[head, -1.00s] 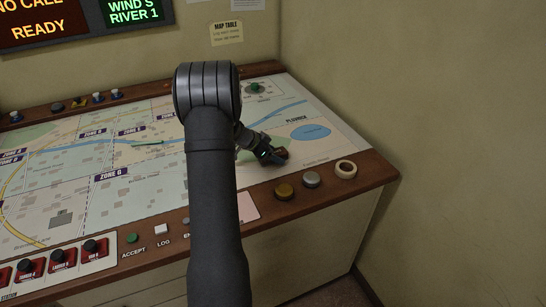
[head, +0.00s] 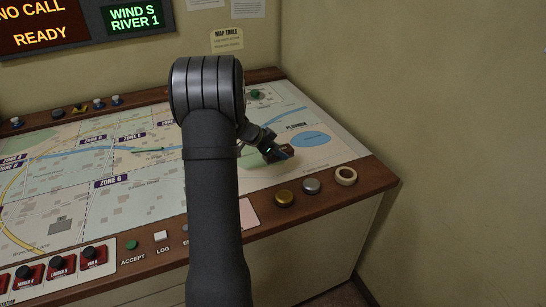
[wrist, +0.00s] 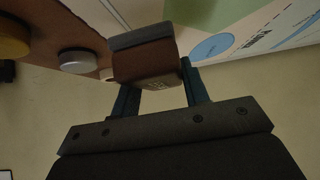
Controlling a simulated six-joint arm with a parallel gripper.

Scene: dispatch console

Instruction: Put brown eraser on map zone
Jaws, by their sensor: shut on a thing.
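The brown eraser (wrist: 146,62), a brown block with a dark grey layer along one side, is between the two fingers of my gripper (wrist: 158,88) in the wrist view. My gripper is shut on it. In the head view my gripper (head: 279,154) is at the right part of the map, with a small brown part of the eraser (head: 290,149) showing beside the fingers. I cannot tell how high it is above the map. The map (head: 130,190) has several labelled zones, among them Zone G (head: 111,183). My arm hides part of the map's middle.
A brass knob (head: 284,198), a silver knob (head: 311,186) and a tape roll (head: 345,176) stand on the wooden front edge. Red switch units (head: 60,265) line the front left. A wall stands close on the right.

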